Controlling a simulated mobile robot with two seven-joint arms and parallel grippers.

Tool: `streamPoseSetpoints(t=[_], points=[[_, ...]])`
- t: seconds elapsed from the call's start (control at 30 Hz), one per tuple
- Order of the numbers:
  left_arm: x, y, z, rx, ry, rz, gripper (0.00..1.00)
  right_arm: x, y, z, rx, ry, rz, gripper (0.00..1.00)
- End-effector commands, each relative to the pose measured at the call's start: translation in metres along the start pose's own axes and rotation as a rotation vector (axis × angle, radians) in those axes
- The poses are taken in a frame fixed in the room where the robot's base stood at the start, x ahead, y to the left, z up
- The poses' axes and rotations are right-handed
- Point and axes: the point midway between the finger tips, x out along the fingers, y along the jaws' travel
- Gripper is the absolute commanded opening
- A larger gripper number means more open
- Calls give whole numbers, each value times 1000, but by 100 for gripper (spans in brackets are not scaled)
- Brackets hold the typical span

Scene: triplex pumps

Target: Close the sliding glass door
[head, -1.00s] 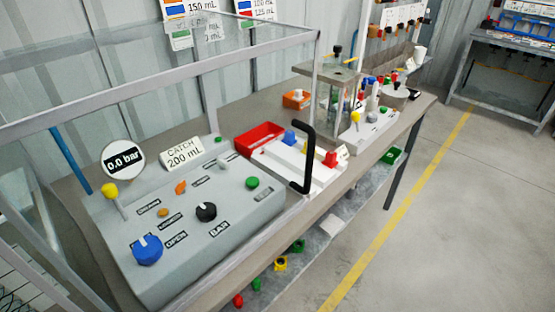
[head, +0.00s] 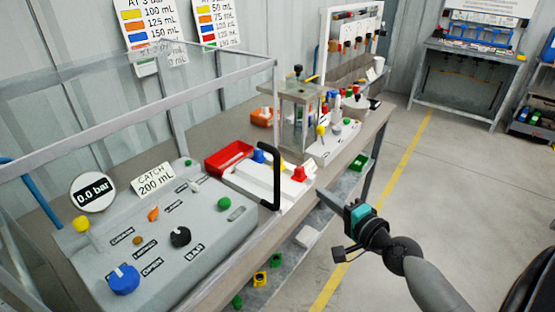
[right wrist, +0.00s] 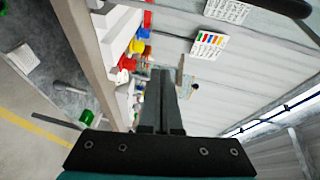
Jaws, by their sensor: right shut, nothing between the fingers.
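The sliding glass door has a pale metal frame (head: 276,100) and belongs to the clear enclosure around the grey pump console (head: 150,245). Its clear pane is hard to make out. The black upright door handle (head: 270,178) stands at the frame's right end, in front of the white panel. My right gripper (head: 323,194) comes in from the lower right. It is shut and empty, to the right of the handle and apart from it. In the right wrist view its fingers (right wrist: 161,75) are together. My left gripper is not in view.
The bench carries a red tray (head: 229,158), a white panel (head: 290,185) with coloured knobs and a clear-walled stand (head: 299,120). A lower shelf (head: 290,258) holds small coloured parts. The floor (head: 400,190) right of the bench is open, with a yellow line.

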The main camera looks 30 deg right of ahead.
Motion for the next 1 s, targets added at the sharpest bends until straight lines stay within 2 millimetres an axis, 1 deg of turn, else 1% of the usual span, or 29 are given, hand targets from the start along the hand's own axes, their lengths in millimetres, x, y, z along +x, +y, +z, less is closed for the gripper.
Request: streamPoseSetpoints(t=[0.03,0.1,0.2,0.33,0.47,0.7,1.0], points=[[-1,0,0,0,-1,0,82,-2,-24,0,34,-11,-47,0],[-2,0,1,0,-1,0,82,-4,-46,-1,70,-22,-91,0],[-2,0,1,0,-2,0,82,-5,-62,0,100,-33,-123,0],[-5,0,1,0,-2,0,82,0,-67,0,108,-35,-132,0],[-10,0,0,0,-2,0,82,14,-70,0,106,-35,-132,0],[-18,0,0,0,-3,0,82,47,-74,1,105,-33,-131,0],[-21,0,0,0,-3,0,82,89,-78,2,105,-33,-130,0]])
